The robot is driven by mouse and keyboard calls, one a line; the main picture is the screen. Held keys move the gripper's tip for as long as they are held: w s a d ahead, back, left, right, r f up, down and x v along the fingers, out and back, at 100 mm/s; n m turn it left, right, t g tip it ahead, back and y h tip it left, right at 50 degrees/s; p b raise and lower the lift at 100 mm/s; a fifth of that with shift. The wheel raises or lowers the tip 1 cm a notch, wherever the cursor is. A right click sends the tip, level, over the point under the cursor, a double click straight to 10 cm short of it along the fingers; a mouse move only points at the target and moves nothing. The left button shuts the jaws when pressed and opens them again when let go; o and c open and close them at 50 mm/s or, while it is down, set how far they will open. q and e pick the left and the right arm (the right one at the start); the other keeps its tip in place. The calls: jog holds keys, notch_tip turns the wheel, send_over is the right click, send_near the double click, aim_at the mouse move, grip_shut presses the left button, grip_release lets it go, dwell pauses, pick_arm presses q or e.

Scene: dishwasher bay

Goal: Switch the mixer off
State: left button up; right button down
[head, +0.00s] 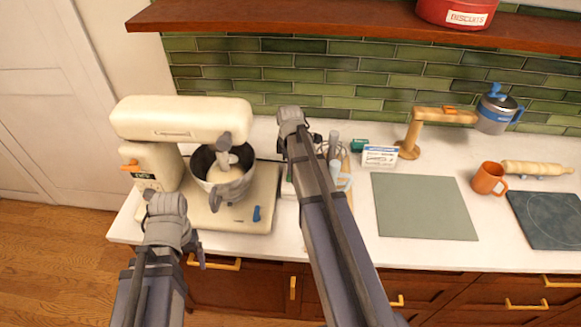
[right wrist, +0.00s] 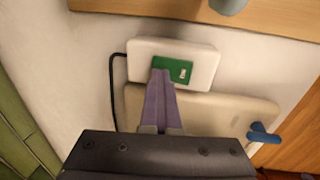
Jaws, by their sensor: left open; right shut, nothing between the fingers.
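The cream stand mixer (head: 180,118) stands at the left end of the counter with a metal bowl (head: 203,165) under its head. An orange lever (head: 130,166) and a small dark green panel sit on its column. In the right wrist view, a white box (right wrist: 200,55) with a green panel (right wrist: 178,72) and a black cord lies beside the cream mixer base (right wrist: 215,108). My right gripper (right wrist: 160,74) is shut and empty, its tips at the panel's left part; contact is unclear. In the head view my arm hides it. My left gripper (head: 198,252) is open, low before the counter's front edge.
A blue knob (head: 257,213) is on the mixer base. A green-grey mat (head: 423,206), wooden stand (head: 412,135), orange mug (head: 488,179) and rolling pin (head: 537,168) lie to the right. A wooden shelf (head: 350,25) overhangs the back.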

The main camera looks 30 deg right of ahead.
jog(key=shift+s, duration=0.1)
jog(key=shift+s+a, duration=0.2)
jog(key=shift+s, duration=0.05)
jog(key=shift+s+a+r, duration=0.15)
jog(key=shift+s+a, duration=0.1)
jog(key=shift+s, duration=0.1)
jog(key=shift+w, duration=0.1)
jog(key=shift+r, duration=0.1)
